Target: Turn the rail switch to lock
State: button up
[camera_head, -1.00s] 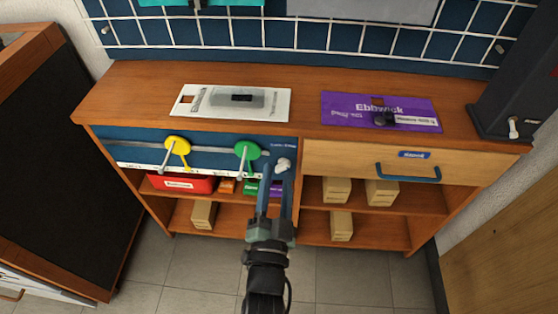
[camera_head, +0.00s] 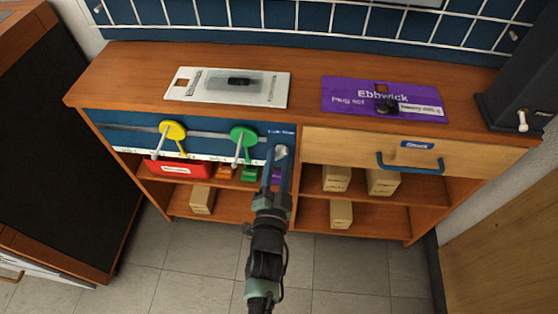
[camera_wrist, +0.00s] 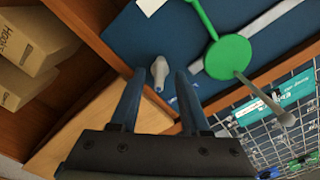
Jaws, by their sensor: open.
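The rail switch appears to be the small grey knob (camera_head: 281,152) at the right end of the blue panel (camera_head: 118,127), below the worktop. In the wrist view the knob (camera_wrist: 158,72) is a pale grey lever on the blue panel. My gripper (camera_head: 277,158) is in front of it, fingers pointing at the panel. In the wrist view my gripper (camera_wrist: 160,84) is open and empty, with the knob showing between its fingertips. I cannot tell whether either finger touches it. Small lettering beside the knob is too small or covered to read.
A yellow disc (camera_head: 173,131) and a green disc (camera_head: 243,136) with projecting rods sit on the panel's rail, the green one close left of my gripper. A wooden drawer (camera_head: 465,157) with a blue handle (camera_head: 411,169) is to the right. Open shelves with boxes lie below.

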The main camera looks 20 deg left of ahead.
jog(key=shift+x, duration=0.8)
jog(key=shift+c, duration=0.3)
grip_shut()
